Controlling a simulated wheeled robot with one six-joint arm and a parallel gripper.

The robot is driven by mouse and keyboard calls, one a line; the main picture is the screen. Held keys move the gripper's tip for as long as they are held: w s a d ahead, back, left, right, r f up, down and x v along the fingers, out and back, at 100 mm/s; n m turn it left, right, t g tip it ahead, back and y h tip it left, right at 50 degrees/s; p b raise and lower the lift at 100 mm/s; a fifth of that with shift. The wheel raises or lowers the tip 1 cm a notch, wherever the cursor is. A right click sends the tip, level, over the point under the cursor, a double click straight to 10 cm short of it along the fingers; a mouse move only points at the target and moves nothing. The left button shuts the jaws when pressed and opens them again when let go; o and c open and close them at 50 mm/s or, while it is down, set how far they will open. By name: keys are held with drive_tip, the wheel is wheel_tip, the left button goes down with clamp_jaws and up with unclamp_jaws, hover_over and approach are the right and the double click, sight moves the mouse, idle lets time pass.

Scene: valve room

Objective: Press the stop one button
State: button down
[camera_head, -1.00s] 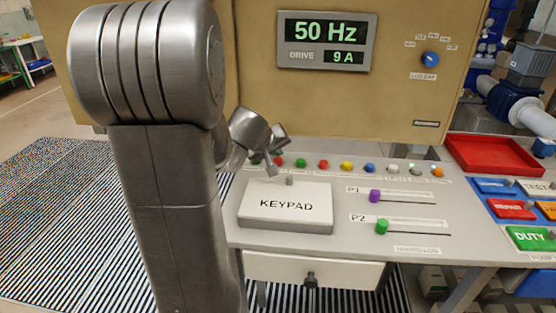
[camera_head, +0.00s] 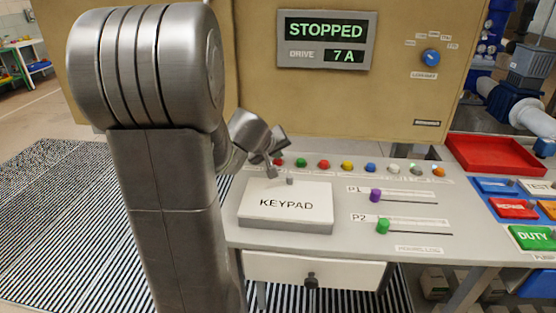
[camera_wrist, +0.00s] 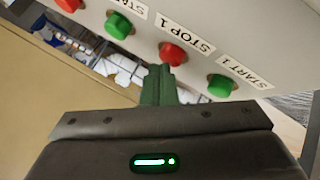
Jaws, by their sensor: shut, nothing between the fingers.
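The stop one button is the red button (camera_wrist: 172,54) labelled "STOP 1" in the wrist view. In the head view it is the leftmost visible red button (camera_head: 279,161), partly covered by my gripper. My gripper (camera_wrist: 160,72) is shut and empty, its narrow tip pointing at the button's base. The tip overlaps the button's lower edge in the picture; I cannot tell whether they touch. In the head view my gripper (camera_head: 271,173) is beside the left end of the button row. The display (camera_head: 326,30) reads "STOPPED" and "7 A".
Green START 1 (camera_wrist: 220,85) and another green button (camera_wrist: 118,25) flank the red one closely. A keypad box (camera_head: 286,206) sits on the desk just in front of my gripper. Purple (camera_head: 376,195) and green (camera_head: 383,226) sliders are to its right.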

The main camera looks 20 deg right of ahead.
sight(277, 162)
idle(0.4)
drive_tip(key=shift+r+p, duration=0.6)
drive_tip(key=shift+r, duration=0.25)
drive_tip(key=shift+r+p, duration=2)
drive_tip(key=shift+r, duration=0.5)
drive_tip(key=shift+f, duration=0.15)
